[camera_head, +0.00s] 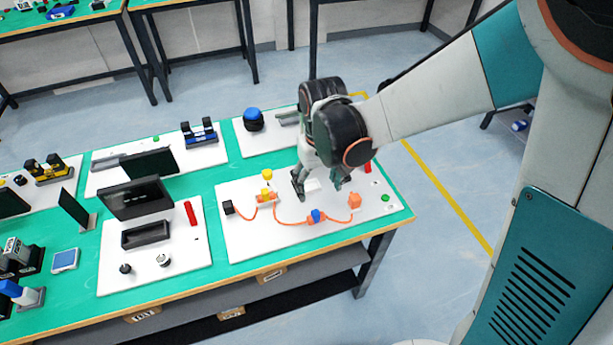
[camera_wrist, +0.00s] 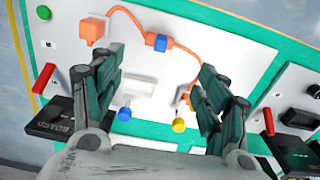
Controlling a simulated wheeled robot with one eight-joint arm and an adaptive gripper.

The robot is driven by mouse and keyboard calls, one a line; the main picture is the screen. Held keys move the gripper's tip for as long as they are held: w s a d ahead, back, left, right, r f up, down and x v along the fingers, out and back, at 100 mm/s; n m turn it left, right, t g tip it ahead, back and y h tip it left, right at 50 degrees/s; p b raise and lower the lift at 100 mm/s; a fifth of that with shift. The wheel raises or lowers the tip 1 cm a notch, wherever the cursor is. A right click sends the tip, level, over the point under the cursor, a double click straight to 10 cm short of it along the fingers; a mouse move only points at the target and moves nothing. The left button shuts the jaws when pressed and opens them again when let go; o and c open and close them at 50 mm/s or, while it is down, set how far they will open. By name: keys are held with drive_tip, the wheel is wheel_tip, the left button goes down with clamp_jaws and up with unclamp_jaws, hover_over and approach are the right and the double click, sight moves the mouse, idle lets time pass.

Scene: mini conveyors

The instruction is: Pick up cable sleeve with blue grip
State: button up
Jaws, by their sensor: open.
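The cable sleeve with blue grip (camera_head: 315,216) sits on an orange cable on the white board at the front right of the table. It also shows in the wrist view (camera_wrist: 161,42), between an orange plug and the cable's curve. My gripper (camera_head: 319,187) is open and empty above the same board, behind the sleeve in the head view. In the wrist view the spread fingers (camera_wrist: 160,66) leave the blue grip in plain sight beyond their tips. The gripper is apart from the sleeve.
An orange plug (camera_head: 354,200) ends the cable on the right, a black connector (camera_head: 228,207) on the left. A yellow-topped orange piece (camera_head: 266,190) lies along the cable.

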sight(317, 212)
wheel_tip(317, 212, down, 9)
drive_tip(key=b, duration=0.3)
drive_tip(key=shift+s+a, duration=0.1)
drive_tip(key=shift+w+f+b, duration=0.15)
drive_tip(key=shift+f+b, duration=0.45)
drive_tip(key=shift+f, duration=0.75)
drive_tip(key=shift+w+f+b, duration=0.15)
drive_tip(key=shift+f+b, duration=0.45)
drive_tip(key=shift+f, duration=0.7)
drive_tip(key=shift+r, duration=0.1)
drive_tip(key=shift+c, duration=0.5)
drive_tip(key=c, duration=1)
